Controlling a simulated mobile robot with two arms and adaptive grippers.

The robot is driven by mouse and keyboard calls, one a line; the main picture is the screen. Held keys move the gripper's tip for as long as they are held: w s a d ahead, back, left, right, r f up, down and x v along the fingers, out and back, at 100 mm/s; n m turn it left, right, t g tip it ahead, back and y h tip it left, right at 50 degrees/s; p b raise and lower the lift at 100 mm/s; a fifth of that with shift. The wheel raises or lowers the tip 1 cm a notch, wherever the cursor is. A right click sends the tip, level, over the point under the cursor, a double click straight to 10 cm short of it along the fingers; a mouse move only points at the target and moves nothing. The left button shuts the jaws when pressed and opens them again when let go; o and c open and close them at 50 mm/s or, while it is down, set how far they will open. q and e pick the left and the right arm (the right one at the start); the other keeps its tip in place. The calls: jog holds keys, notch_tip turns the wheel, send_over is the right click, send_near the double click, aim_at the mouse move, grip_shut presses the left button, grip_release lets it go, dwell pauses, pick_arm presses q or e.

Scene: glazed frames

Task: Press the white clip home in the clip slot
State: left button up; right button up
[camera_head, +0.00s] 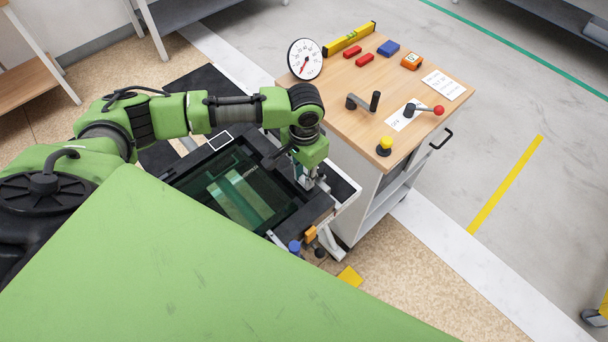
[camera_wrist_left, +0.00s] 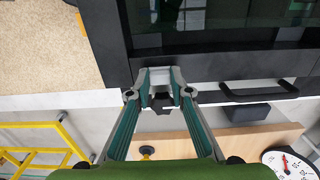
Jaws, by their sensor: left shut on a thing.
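The black glazed frame (camera_head: 285,215) with its greenish glass lies flat on a stand below my left arm. My left gripper (camera_head: 308,180) points down at the frame's right-hand edge. In the left wrist view the gripper (camera_wrist_left: 160,94) is shut on the white clip (camera_wrist_left: 160,76), a small pale piece between the fingertips. The clip is against or just over the black border (camera_wrist_left: 225,66) of the frame. The clip slot is hidden by the clip and fingertips, so I cannot tell how deep the clip sits. My right gripper is not in view.
A black handle (camera_wrist_left: 258,91) is on the frame's edge near the fingers. A wooden-topped cart (camera_head: 350,90) stands just beyond, carrying a dial gauge (camera_head: 305,59), a yellow level (camera_head: 349,39) and a red-knobbed lever (camera_head: 438,110). Blue (camera_head: 294,246) and orange (camera_head: 310,234) parts are at the frame's near corner.

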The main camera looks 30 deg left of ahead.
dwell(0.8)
pick_arm(q)
jog(key=o, duration=1)
jog(key=shift+f, duration=0.1)
jog(key=shift+o, duration=0.2)
jog(key=shift+w, duration=0.15)
notch_tip(320, 180, up, 12)
